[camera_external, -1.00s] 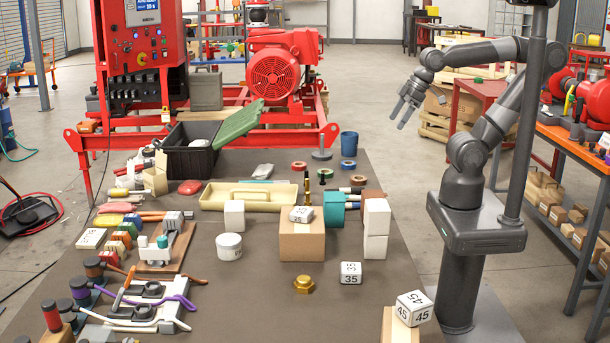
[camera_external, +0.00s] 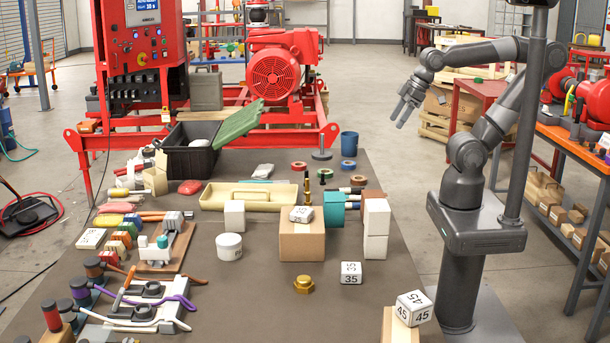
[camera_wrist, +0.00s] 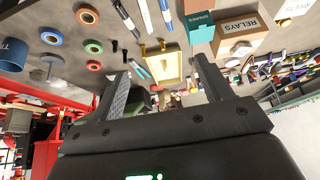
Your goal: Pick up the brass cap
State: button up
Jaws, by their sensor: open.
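My gripper (camera_external: 405,112) is raised at the right, beyond the table's right edge and far from the cap. In the wrist view my gripper (camera_wrist: 160,90) shows two fingers spread apart with nothing held between them.
A white jar (camera_external: 229,246) stands left of the cap. A block marked 45 (camera_external: 414,308) sits on a wooden piece at the front right. The mat right around the cap is clear.

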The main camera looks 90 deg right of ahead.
jog(key=w+a+r+n+y, duration=0.1)
jog(key=w+a+n, duration=0.1)
jog(key=w+a, duration=0.7)
jog(key=n+g+y, duration=0.2)
jog(key=n, duration=0.3)
send_over(306, 277)
jog(key=s+d, duration=0.1)
jog(key=s, duration=0.1)
jog(key=f, duration=2.3)
jog(key=shift+s, duration=0.2)
jog(key=shift+w+d+x, duration=0.15)
jog(key=shift+x, duration=1.4)
jog(key=shift+w+d+x, duration=0.1)
jog(key=shift+d+x, duration=0.05)
jog(key=shift+x, duration=1.4)
jog(key=shift+c, duration=0.3)
